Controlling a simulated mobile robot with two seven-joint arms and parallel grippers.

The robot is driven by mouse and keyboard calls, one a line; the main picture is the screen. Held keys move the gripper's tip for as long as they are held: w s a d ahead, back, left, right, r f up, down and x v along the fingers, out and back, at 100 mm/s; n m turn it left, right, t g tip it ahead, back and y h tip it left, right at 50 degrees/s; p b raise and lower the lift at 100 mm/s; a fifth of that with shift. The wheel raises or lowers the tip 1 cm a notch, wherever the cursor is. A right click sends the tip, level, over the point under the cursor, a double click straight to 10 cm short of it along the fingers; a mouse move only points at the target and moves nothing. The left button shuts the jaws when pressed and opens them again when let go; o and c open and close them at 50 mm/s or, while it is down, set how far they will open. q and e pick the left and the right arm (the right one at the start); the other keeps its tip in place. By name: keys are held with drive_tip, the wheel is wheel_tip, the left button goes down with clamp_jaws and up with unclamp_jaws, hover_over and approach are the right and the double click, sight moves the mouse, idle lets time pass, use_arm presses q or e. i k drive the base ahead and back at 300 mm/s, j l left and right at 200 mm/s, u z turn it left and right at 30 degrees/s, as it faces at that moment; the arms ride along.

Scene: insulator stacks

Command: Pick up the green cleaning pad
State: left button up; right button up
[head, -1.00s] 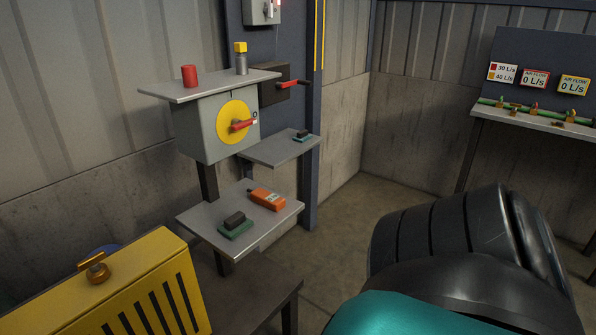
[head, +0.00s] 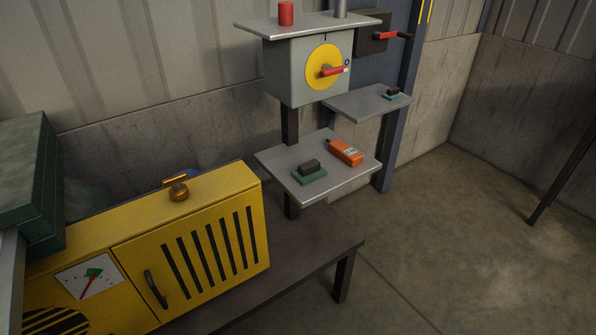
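A green pad (head: 312,178) with a dark block-shaped grip on top lies flat on the lower grey shelf (head: 275,160), near its front left. A second, smaller teal-green pad (head: 390,97) with a dark grip lies on the side shelf (head: 350,103), higher and further right. Neither of my grippers shows in the head view, so their distance from the pads cannot be seen.
An orange handheld meter (head: 345,152) lies right beside the green pad. A grey box with a yellow dial and red handle (head: 333,71) stands above. A yellow slatted machine (head: 190,245) sits on a dark table (head: 310,265) in front. Floor is open at right.

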sight(307, 173)
drive_tip(key=u, duration=1.75)
drive_tip(key=z, duration=1.8)
drive_tip(key=l+u, duration=0.1)
drive_tip(key=u, duration=0.25)
drive_tip(key=i+l+u, duration=0.1)
drive_tip(key=u, duration=0.25)
drive_tip(key=l+u, duration=0.15)
drive_tip(key=u, duration=0.2)
drive_tip(key=l+u, duration=0.25)
drive_tip(key=l, duration=0.2)
drive_tip(key=i+l+u, duration=0.1)
drive_tip(key=l+u, duration=0.2)
drive_tip(key=l, duration=0.15)
